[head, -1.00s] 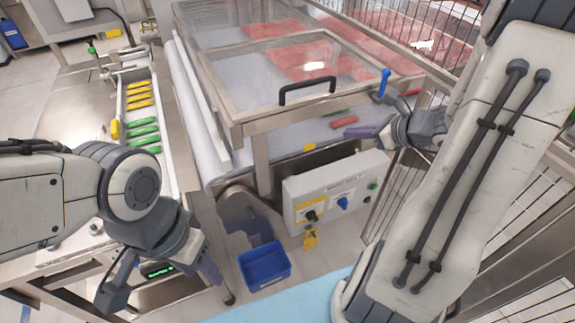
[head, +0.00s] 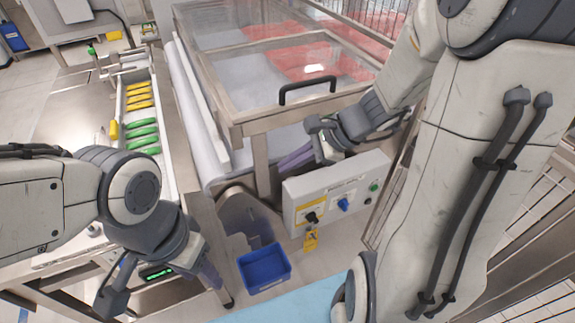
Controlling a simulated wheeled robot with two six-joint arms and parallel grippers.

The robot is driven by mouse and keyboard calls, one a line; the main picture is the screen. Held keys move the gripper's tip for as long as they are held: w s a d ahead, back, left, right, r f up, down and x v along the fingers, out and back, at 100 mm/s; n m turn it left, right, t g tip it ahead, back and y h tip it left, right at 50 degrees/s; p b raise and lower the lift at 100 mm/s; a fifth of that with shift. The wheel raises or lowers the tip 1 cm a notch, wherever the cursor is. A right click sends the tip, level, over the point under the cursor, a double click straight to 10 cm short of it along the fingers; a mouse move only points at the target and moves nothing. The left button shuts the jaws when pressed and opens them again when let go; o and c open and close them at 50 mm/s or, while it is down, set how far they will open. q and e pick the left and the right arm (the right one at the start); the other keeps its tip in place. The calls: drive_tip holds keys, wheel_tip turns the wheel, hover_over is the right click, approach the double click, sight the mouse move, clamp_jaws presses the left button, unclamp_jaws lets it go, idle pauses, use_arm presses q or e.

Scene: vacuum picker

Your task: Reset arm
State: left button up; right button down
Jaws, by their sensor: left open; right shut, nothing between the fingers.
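My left gripper (head: 160,285) is at the lower left, its fingers spread apart and empty, in front of the bench with the yellow and green pieces. My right gripper (head: 296,158) is above the control box, at the front opening under the clear lid. Its purple-grey fingers point left and hold nothing that I can see. My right arm (head: 475,190) fills the right side of the view and hides the machine's right end.
The control box (head: 335,192) has several knobs. A clear lid with a black handle (head: 307,88) covers the machine. A blue bin (head: 264,268) stands on the floor. Yellow pieces (head: 139,97) and green pieces (head: 144,137) lie in a tray on the left bench.

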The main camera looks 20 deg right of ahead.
drive_tip(key=shift+s+a+n, duration=0.2)
drive_tip(key=shift+a+n, duration=0.1)
drive_tip(key=shift+a, duration=0.1)
drive_tip(key=s+a+n+g+h, duration=0.2)
drive_tip(key=s+a+n, duration=0.3)
drive_tip(key=s+n, duration=0.3)
drive_tip(key=s+a+n+g+h, duration=0.2)
drive_tip(key=s+a+n+h, duration=0.2)
drive_tip(key=n, duration=1.3)
drive_tip(key=s+a, duration=0.2)
drive_tip(key=s, duration=0.2)
drive_tip(key=shift+s+h, duration=0.3)
drive_tip(key=shift+s, duration=0.1)
drive_tip(key=c, duration=1.5)
unclamp_jaws()
drive_tip(key=shift+r, duration=0.1)
drive_tip(key=shift+c, duration=0.2)
